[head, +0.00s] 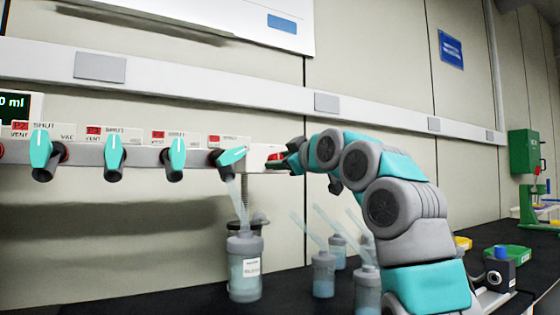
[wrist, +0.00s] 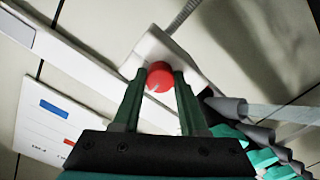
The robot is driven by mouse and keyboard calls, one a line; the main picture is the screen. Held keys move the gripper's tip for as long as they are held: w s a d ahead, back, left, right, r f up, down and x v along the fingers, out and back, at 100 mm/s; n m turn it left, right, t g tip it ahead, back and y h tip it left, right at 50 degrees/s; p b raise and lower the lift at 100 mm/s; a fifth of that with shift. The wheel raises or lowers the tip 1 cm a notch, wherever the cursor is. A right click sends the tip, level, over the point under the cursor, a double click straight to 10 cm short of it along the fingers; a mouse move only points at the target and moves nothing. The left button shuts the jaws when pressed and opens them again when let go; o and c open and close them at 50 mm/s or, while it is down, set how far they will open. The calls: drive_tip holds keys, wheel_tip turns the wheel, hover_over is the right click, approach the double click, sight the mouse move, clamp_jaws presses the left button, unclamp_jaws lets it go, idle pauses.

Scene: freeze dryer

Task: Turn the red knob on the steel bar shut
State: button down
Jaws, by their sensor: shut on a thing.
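The red knob (wrist: 159,78) sits on a white block (wrist: 150,48) at the end of the steel bar (head: 85,156). My gripper (wrist: 160,88) is shut on the knob, with one green finger on each side of it. In the head view my gripper (head: 281,160) reaches the right end of the bar from the right, and only a little red shows there. A small pale mark shows on the knob's face in the wrist view. The gripper and arm hide much of the knob in the head view.
Several teal valve handles (head: 115,150) line the bar left of the knob; the nearest one (head: 231,156) is tilted. More bottles (head: 323,274) stand on the black bench (head: 190,302). A wall rail (head: 210,90) runs above.

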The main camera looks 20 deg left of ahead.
drive_tip(key=shift+c, duration=2.2)
unclamp_jaws()
drive_tip(key=b+v, duration=0.2)
drive_tip(key=v, duration=0.5)
drive_tip(key=shift+s+d, duration=0.25)
